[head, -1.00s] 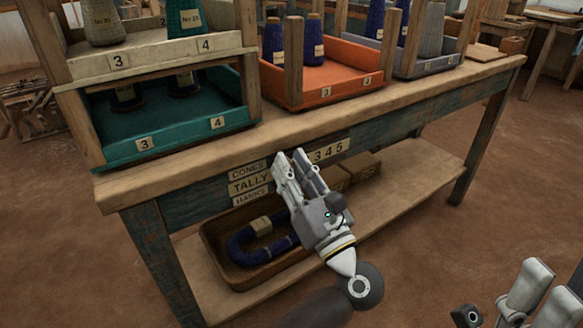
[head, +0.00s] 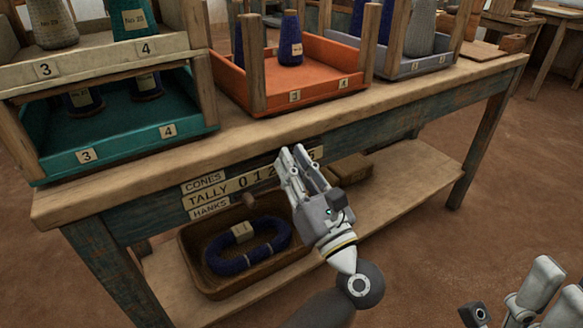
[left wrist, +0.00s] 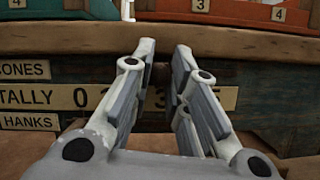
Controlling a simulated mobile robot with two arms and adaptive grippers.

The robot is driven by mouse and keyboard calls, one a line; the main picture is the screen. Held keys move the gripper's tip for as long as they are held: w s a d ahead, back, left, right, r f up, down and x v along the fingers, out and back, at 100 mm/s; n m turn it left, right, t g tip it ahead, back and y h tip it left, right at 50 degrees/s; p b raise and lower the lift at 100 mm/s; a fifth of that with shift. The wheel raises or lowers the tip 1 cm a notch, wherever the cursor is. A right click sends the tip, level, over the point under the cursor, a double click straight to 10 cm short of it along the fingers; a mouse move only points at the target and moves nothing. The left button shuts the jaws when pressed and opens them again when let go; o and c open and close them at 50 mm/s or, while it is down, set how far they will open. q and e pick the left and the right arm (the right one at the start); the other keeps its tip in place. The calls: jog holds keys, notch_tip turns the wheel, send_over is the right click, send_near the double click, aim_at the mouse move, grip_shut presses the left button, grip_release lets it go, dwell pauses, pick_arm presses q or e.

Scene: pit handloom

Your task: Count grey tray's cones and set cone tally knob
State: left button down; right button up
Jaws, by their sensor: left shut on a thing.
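The grey tray (head: 398,71) stands on the bench at the right in the head view. It holds blue and grey cones (head: 421,30); their tops are cut off and posts hide parts. The TALLY row (head: 207,200) is on the bench front, with 0, 1 and 2 uncovered. My left gripper (head: 290,155) is at this row near the 3, hiding digits there. The left wrist view shows its fingers (left wrist: 158,75) around a dark brown piece, seemingly the tally knob, mostly hidden. My right gripper (head: 530,295) is partly visible at the lower right; I cannot tell its opening.
An orange tray (head: 275,103) and a teal tray (head: 125,152) with cones stand on the bench. On the low shelf are a brown tray (head: 192,262) with a blue hank (head: 222,265) and wooden blocks (head: 352,167).

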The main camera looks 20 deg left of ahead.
pick_arm(q)
jog(key=shift+w+d, duration=0.2)
jog(key=shift+w, duration=0.1)
jog(key=c, duration=1.4)
grip_release()
jog(key=shift+s, duration=0.1)
